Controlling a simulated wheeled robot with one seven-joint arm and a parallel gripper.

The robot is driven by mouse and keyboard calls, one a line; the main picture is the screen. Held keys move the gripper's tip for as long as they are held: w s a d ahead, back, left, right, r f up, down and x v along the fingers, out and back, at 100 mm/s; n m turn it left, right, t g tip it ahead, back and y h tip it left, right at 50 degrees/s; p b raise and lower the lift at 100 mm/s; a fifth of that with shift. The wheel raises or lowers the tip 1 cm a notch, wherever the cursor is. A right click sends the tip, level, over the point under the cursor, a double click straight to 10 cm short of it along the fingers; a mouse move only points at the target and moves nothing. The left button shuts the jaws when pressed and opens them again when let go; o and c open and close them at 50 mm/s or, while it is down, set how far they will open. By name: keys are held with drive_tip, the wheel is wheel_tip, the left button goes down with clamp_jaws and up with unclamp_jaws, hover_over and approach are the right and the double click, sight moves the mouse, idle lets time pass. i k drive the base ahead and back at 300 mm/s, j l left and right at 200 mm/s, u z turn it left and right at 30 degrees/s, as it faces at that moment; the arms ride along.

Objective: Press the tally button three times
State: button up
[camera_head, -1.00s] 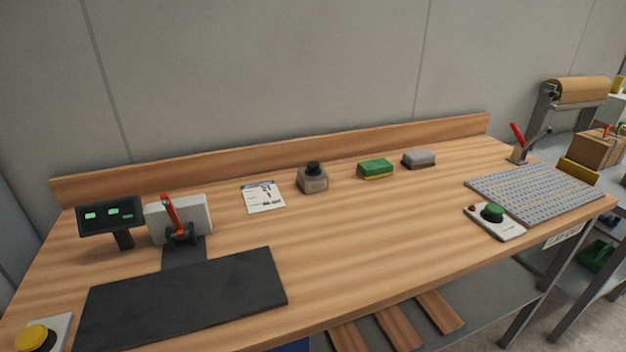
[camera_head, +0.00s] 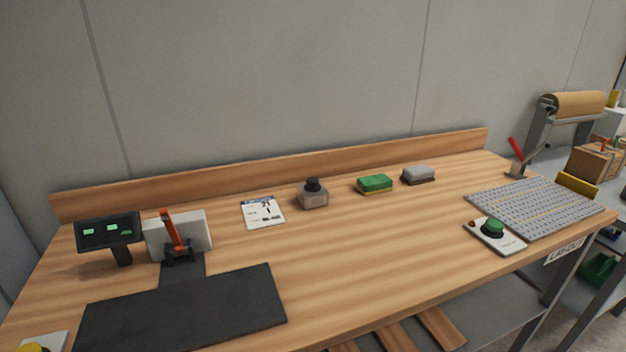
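Two push buttons show on the wooden bench, and I cannot tell which is the tally button. A yellow button (camera_head: 34,348) on a pale plate is at the lower left corner, mostly cut off by the frame's edge. A green dome button (camera_head: 493,228) sits on a white plate (camera_head: 512,245) near the bench's right front edge, beside a small red-brown knob. A dark display (camera_head: 108,232) with green readouts stands at the left. My gripper is not in view.
A dark mat (camera_head: 185,312) and a red-handled clamp (camera_head: 172,235) are at left. A card (camera_head: 262,212), an ink bottle (camera_head: 313,194), a green sponge (camera_head: 374,184) and a grey block (camera_head: 418,175) lie along the back. A perforated plate (camera_head: 540,205) is at right. The bench's middle is clear.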

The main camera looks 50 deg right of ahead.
sight(312, 181)
drive_tip(key=l+u, duration=0.25)
drive_tip(key=u, duration=0.15)
drive_tip(key=l+u, duration=0.25)
drive_tip(key=u, duration=0.15)
drive_tip(key=k+l+u, duration=0.1)
drive_tip(key=l, duration=0.3)
drive_tip(key=k+l, duration=0.15)
drive_tip(key=l, duration=0.3)
drive_tip(key=k+l+u, duration=0.15)
drive_tip(key=l, duration=0.25)
drive_tip(key=k+l, duration=0.1)
drive_tip(key=l, duration=0.3)
drive_tip(key=k+l+u, duration=0.15)
drive_tip(key=l, duration=0.25)
